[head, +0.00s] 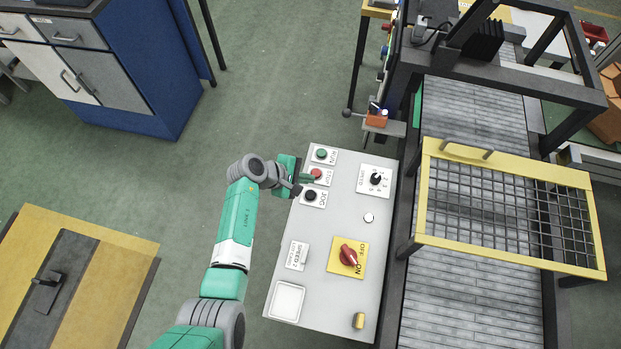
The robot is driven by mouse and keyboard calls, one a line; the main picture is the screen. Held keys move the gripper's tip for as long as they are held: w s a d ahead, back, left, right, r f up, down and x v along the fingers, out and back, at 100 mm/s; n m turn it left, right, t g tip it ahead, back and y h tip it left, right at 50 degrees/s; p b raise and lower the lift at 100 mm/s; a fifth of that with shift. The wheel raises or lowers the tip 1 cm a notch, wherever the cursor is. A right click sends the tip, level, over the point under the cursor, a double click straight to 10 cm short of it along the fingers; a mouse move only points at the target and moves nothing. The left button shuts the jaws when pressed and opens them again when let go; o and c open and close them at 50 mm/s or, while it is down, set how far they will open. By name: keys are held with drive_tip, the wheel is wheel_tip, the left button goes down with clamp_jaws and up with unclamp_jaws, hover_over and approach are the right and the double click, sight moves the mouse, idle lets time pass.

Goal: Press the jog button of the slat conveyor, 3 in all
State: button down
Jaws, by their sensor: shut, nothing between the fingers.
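The control panel (328,238) is a light grey board beside the slat conveyor (470,300). The black jog button (310,195) sits on a white plate marked JOG at the panel's upper left. Above it are the red stop button (316,173) and the green run button (321,154). My gripper (311,180) is shut and empty, at the panel's left edge, with its tips by the stop and jog buttons. I cannot tell whether the tips touch anything.
A red and yellow rotary switch (348,257), a speed dial (375,179) and a yellow knob (358,321) stand on the panel. A yellow mesh guard (510,210) covers part of the conveyor. A blue cabinet (150,60) is at upper left. The floor between is clear.

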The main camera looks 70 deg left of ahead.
sight(307, 195)
wheel_tip(307, 195, down, 8)
drive_tip(key=b, duration=0.6)
drive_tip(key=shift+r, duration=0.1)
idle(1.5)
drive_tip(key=shift+f+b, duration=0.45)
drive_tip(key=shift+f+b, duration=0.35)
drive_tip(key=shift+f, duration=0.1)
idle(0.4)
drive_tip(key=shift+r, duration=0.1)
drive_tip(key=shift+r+p, duration=0.8)
drive_tip(key=shift+p, duration=0.2)
wheel_tip(307, 195, up, 5)
drive_tip(key=p, duration=0.5)
drive_tip(key=shift+r, duration=0.1)
